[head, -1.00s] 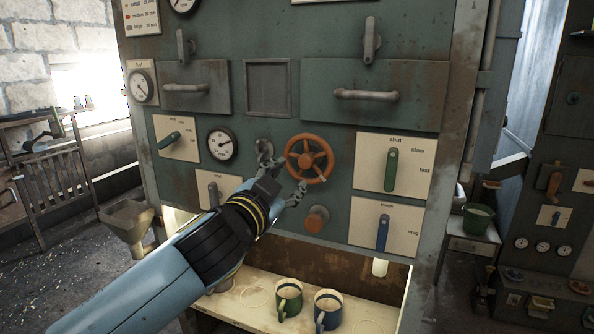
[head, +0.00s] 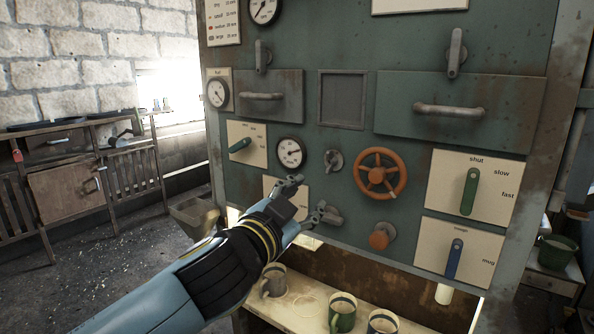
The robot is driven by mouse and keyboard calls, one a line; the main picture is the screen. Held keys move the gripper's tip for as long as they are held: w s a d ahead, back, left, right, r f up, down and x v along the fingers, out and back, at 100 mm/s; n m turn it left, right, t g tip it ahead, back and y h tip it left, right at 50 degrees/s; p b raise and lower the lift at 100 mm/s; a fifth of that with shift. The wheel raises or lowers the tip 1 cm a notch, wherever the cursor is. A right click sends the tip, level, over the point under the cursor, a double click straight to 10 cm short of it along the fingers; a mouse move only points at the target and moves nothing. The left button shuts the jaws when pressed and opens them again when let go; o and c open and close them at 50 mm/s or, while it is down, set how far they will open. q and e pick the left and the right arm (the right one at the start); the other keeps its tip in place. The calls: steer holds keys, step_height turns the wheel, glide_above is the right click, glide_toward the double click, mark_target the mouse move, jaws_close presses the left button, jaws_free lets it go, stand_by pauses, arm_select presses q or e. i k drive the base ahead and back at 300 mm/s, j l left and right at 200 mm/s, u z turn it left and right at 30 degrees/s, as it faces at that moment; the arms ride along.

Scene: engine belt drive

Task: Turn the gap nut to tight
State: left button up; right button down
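No readable label names the gap nut or "tight". A small grey wing-shaped knob (head: 333,161) on the green cabinet front, left of the orange handwheel (head: 380,174), may be the nut, but I cannot tell. My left gripper (head: 311,198) is open, its two fingers spread, with nothing seen between them. It is below and left of the grey knob, apart from it in the picture, in front of a cream plate (head: 270,186). The gripper hides most of that plate. My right gripper is not in view.
An orange knob (head: 379,240) sits below the handwheel. A green lever (head: 469,191) and a blue lever (head: 454,258) are at right. A round gauge (head: 290,152) is above the gripper. Mugs, including a green one (head: 342,314), stand on the shelf (head: 300,300) below. A metal hopper (head: 195,214) is at left.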

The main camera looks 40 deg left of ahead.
mark_target(332, 161)
steer(key=u, duration=1.05)
